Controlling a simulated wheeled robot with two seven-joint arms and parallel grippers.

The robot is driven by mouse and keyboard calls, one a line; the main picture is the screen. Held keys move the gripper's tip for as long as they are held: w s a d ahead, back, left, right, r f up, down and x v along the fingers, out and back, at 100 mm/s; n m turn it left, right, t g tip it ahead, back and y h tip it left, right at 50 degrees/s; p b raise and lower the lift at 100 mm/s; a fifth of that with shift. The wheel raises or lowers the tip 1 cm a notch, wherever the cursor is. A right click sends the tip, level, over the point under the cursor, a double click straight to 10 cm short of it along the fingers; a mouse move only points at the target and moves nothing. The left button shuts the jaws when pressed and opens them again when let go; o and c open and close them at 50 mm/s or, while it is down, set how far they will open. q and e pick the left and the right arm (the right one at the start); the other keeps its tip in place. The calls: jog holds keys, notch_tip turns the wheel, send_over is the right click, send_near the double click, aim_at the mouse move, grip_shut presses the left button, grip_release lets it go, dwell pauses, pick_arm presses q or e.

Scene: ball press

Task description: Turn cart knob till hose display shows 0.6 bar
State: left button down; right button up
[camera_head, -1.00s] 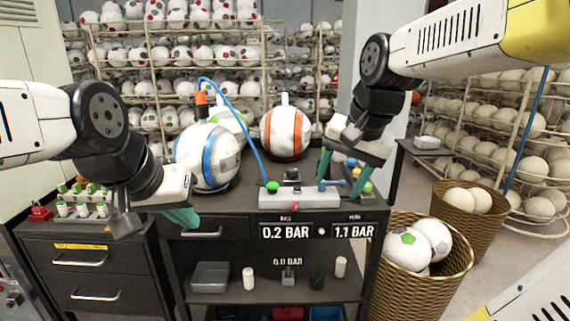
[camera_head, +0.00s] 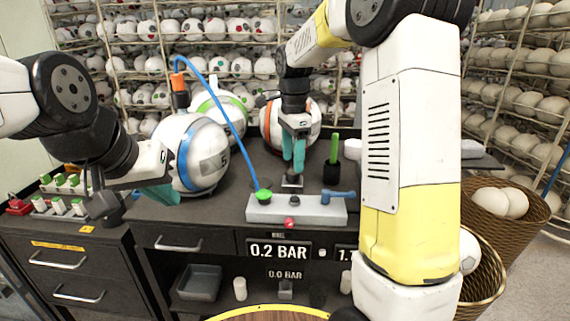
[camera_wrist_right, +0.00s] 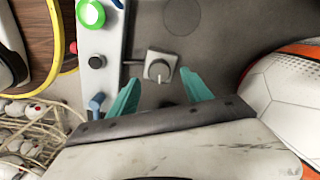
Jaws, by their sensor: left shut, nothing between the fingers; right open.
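A small grey knob (camera_head: 291,181) sits on the cart top behind the pale valve block (camera_head: 270,207). My right gripper (camera_head: 294,168) is above it, pointing down. In the right wrist view the knob (camera_wrist_right: 160,68) shows ahead of and between the parted teal fingers (camera_wrist_right: 158,88); I cannot tell if they touch it. A display (camera_head: 279,251) on the cart front reads 0.2 BAR. A second display (camera_head: 346,253) is mostly hidden by my right arm. A smaller reading below says 0.0 BAR. My left gripper (camera_head: 168,194) is shut and empty at the left, near the blue-striped ball.
A blue lever (camera_head: 338,196) and a red button (camera_head: 290,223) are on the block. Balls (camera_head: 190,153) stand behind. Baskets (camera_head: 515,225) of balls stand at right.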

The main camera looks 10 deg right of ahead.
aim_at(293, 175)
jog(key=shift+f, duration=1.9)
grip_shut()
